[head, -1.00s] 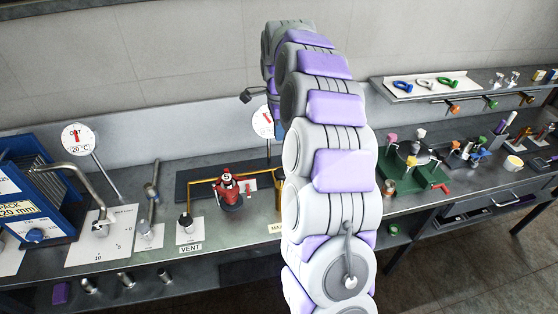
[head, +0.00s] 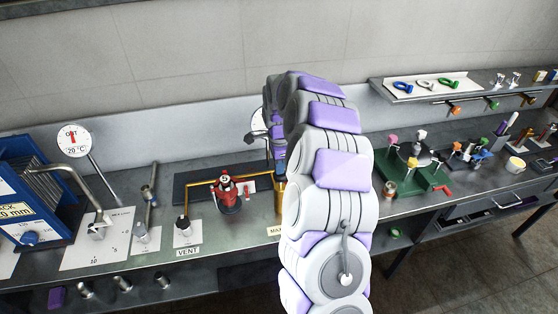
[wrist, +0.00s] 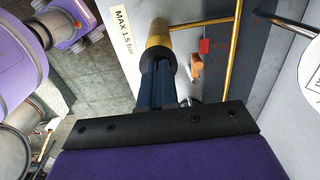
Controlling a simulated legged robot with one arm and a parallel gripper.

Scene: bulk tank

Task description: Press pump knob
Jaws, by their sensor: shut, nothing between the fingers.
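A brass cylinder (head: 280,194) stands on the bench beside the "MAX" label, partly hidden by my arm in the head view. In the wrist view the brass cylinder (wrist: 158,36) has a round black knob (wrist: 157,60) at its near end. The dark blue fingers of my gripper (wrist: 159,82) are shut and empty, lined up with this knob. Their tips overlap the knob in the picture; I cannot tell whether they touch it. In the head view my gripper (head: 279,158) points down just above the brass cylinder, largely hidden by my arm.
A brass pipe (head: 212,181) runs behind a red device (head: 228,190) left of the cylinder. The "MAX 1.5 bar" label (wrist: 125,32) lies beside the cylinder. A vent valve (head: 183,229) stands further left. A green fixture (head: 415,178) stands to the right of my arm.

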